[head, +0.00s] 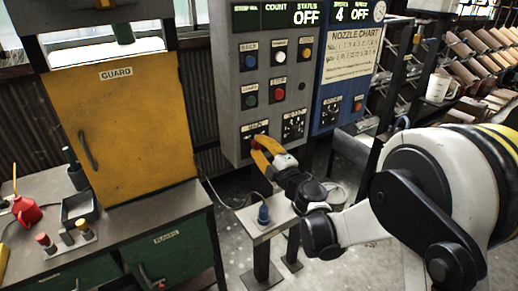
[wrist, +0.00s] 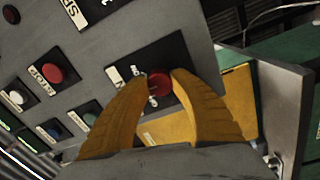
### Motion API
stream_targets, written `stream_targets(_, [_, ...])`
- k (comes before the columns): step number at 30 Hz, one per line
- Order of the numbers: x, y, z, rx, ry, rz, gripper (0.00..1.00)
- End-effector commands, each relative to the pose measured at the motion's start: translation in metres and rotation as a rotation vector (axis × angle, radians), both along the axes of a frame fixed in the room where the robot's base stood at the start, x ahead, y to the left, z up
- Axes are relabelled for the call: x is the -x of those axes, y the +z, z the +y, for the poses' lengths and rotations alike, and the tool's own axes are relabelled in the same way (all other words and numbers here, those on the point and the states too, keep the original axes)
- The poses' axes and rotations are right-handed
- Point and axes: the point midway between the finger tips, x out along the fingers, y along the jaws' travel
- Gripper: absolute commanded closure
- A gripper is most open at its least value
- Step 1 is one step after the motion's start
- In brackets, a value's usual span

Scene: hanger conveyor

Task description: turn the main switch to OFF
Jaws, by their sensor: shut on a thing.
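In the head view my gripper (head: 257,144) reaches the lower left of the grey panel (head: 238,100), at a dark labelled plate (head: 254,129). The fingers hide most of the switch there. Its marks are too small and partly covered, so I cannot tell which way the knob points. The panel's status display (head: 307,18) reads OFF.
Several push buttons sit above the switch, including a red one (head: 278,94) and a green one (head: 250,98). A second dial (head: 293,124) is close on the right. A blue panel (head: 340,80) adjoins. A yellow guard door (head: 125,120) stands left, and a small stand (head: 268,222) is below.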

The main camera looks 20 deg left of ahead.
Motion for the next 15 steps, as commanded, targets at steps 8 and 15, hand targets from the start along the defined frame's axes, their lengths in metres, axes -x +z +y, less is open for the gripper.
stream_targets(8, [0.0002,-0.0015,-0.0001,0.168,0.001,-0.198,1.0])
stream_targets(15, [-0.0002,-0.0013,-0.0005,0.315,0.0,-0.368,1.0])
